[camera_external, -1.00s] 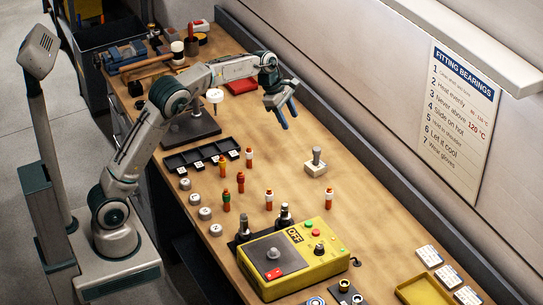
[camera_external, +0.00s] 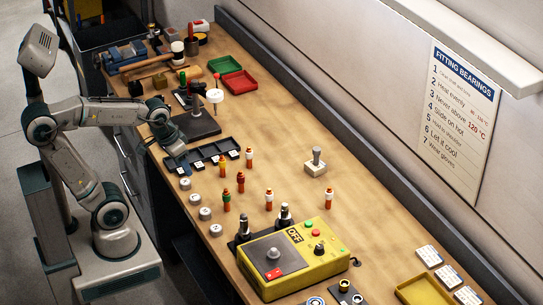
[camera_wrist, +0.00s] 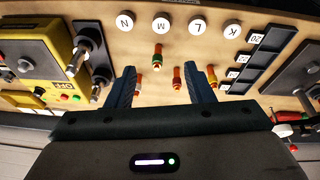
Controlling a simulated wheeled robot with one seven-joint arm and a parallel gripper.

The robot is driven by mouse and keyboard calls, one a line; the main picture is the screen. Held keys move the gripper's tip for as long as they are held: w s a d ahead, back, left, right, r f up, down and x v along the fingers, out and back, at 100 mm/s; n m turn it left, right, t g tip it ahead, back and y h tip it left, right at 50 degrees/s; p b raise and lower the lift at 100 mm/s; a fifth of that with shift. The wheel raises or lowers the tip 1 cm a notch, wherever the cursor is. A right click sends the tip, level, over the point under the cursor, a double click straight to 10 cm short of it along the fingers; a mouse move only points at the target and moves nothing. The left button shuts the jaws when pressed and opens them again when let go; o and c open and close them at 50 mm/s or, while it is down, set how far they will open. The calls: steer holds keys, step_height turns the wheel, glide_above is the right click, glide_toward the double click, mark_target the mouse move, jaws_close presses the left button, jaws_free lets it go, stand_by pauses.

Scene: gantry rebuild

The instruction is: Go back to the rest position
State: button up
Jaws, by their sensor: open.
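My gripper (camera_external: 178,152) is at the front edge of the bench, close to the near end of the black divided tray (camera_external: 212,151), with my arm folded back above my base. In the wrist view my gripper (camera_wrist: 159,78) shows two blue fingers spread apart with nothing held between them. Beyond the fingers, an orange-and-green peg (camera_wrist: 157,60) and other orange pegs stand upright on the wood, clear of the fingertips.
The wooden bench (camera_external: 290,130) has free room along its middle and back. White lettered discs (camera_external: 194,199) line its front edge. A yellow control box (camera_external: 320,262) stands at the near end. A black press stand (camera_external: 205,127), a red tray (camera_external: 240,82) and a green tray (camera_external: 225,65) lie further back.

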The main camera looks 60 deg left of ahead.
steer(key=shift+s+f+m, duration=0.35)
steer(key=shift+s+m, duration=0.05)
steer(key=shift+s, duration=0.15)
steer(key=shift+s+f+m, duration=0.35)
steer(key=shift+s+m, duration=0.05)
steer(key=shift+s, duration=0.15)
stand_by(0.4)
